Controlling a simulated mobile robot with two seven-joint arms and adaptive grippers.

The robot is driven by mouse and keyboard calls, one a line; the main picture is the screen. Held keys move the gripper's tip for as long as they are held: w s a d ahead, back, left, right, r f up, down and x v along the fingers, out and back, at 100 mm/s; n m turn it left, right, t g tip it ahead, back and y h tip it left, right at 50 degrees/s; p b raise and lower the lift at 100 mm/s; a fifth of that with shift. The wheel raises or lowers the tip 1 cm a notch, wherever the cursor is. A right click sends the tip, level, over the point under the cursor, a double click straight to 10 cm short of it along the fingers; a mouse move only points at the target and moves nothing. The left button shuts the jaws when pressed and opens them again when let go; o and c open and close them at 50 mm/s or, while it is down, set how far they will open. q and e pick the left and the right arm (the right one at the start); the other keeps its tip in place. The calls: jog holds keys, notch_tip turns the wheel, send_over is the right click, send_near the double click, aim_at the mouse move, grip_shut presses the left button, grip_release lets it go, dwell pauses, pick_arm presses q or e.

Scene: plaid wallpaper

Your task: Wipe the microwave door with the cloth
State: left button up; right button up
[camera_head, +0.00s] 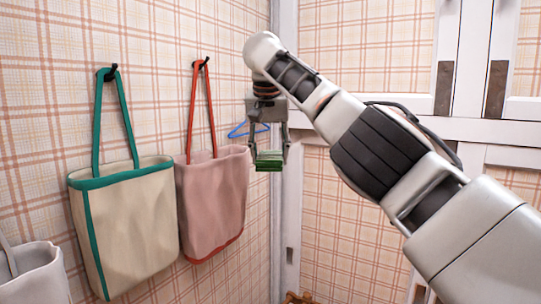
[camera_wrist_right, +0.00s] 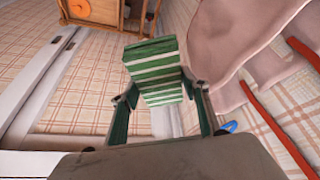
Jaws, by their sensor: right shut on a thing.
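My right gripper (camera_head: 269,152) reaches in from the right and points down near the room corner. It is shut on a green and white striped cloth (camera_head: 268,165), which hangs just below the fingertips. In the right wrist view the striped cloth (camera_wrist_right: 155,68) sits between the two fingers (camera_wrist_right: 163,108) and extends beyond them. No microwave shows in either view. My left gripper is not in view.
A cream bag with green trim (camera_head: 125,230) and a pink bag with red trim (camera_head: 213,205) hang on the left wall. A blue hanger (camera_head: 238,131) shows behind my gripper. White panelling (camera_head: 400,130) is at right. A wooden piece (camera_wrist_right: 100,22) stands below.

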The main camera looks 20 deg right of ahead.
jog(key=shift+s+a, duration=0.1)
jog(key=shift+a, duration=0.05)
jog(key=shift+r, duration=0.15)
dwell(0.4)
jog(key=shift+a, duration=0.2)
jog(key=shift+s+a+f+m, duration=0.2)
jog(key=shift+a+m, duration=0.05)
jog(key=shift+m, duration=0.05)
